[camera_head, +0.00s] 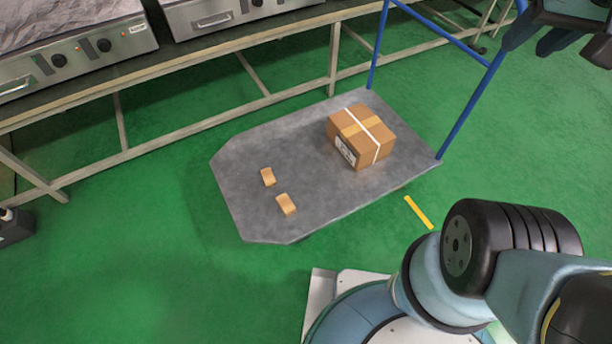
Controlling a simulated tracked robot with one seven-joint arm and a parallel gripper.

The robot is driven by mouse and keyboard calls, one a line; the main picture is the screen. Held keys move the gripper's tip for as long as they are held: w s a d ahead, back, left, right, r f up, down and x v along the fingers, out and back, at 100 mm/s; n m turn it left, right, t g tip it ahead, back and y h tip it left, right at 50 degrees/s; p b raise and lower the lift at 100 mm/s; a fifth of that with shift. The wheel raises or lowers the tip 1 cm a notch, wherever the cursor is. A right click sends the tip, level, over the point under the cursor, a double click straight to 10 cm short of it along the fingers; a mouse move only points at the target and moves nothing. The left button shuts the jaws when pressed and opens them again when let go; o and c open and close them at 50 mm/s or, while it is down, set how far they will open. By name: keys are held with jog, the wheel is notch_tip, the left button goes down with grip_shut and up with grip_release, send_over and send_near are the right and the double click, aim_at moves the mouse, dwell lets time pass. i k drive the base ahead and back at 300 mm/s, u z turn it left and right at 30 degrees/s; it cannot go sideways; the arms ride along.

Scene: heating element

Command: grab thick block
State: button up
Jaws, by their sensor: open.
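Two small light-brown blocks lie on a grey cart platform (240,185). One block (268,177) is farther back, and the other block (286,204) is nearer and slightly to the right. They look similar in size, and I cannot tell which is thicker. My gripper (570,35) is only partly in view at the top right corner, cut off by the picture edge. It is open, far from both blocks and holding nothing visible.
A taped cardboard box (360,136) sits on the platform's right half. A blue cart handle (468,105) rises at the platform's right end. A long bench (165,68) with metal appliances (75,48) runs behind.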

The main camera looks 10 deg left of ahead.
aim_at(287, 207)
jog(key=u, duration=0.6)
jog(key=i, duration=0.1)
jog(key=z, duration=1.65)
jog(key=k, duration=2.25)
jog(key=u, duration=1.15)
jog(key=i, duration=1)
jog(key=z, duration=0.05)
